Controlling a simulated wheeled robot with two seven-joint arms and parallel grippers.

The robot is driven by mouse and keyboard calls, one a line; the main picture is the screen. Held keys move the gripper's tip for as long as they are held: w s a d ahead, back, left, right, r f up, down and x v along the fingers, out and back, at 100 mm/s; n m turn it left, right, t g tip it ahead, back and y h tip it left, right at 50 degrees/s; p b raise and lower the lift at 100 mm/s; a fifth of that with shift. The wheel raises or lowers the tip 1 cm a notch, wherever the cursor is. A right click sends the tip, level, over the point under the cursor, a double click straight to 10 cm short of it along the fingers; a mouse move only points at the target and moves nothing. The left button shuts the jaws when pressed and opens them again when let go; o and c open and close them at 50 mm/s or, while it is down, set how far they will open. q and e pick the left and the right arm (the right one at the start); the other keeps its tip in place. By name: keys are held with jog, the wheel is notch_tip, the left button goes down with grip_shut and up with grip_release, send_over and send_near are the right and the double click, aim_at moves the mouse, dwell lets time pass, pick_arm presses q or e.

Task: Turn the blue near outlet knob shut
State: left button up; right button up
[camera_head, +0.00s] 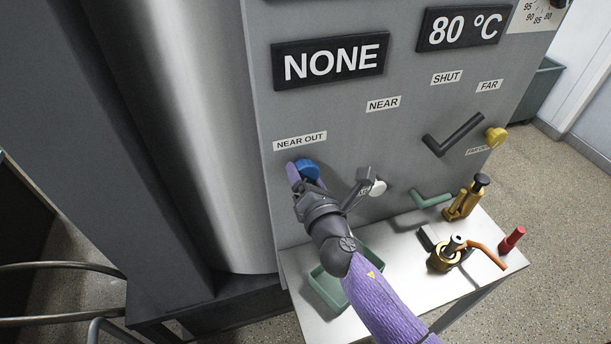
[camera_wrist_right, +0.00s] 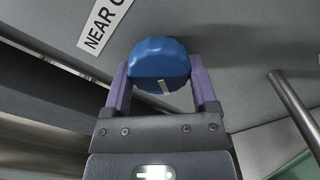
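The blue near outlet knob (camera_head: 308,169) sits on the grey panel just below the "NEAR OUT" label (camera_head: 300,141). It also shows in the right wrist view (camera_wrist_right: 158,62), with a short pale mark on its rim. My right gripper (camera_head: 305,175) is at the knob, with its purple fingers on either side of it. In the wrist view the fingers (camera_wrist_right: 160,88) flank the knob and look close to its sides; whether both touch it I cannot tell. My left gripper is not in view.
A white knob (camera_head: 377,187) and a grey lever (camera_head: 358,187) are right of my gripper. A green tray (camera_head: 326,290) stands on the white shelf (camera_head: 400,291) below. Brass fittings (camera_head: 465,200), a red-handled piece (camera_head: 512,239) and a yellow knob (camera_head: 496,136) are farther right.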

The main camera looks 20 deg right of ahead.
jog(key=c, duration=0.6)
jog(key=shift+o, duration=0.2)
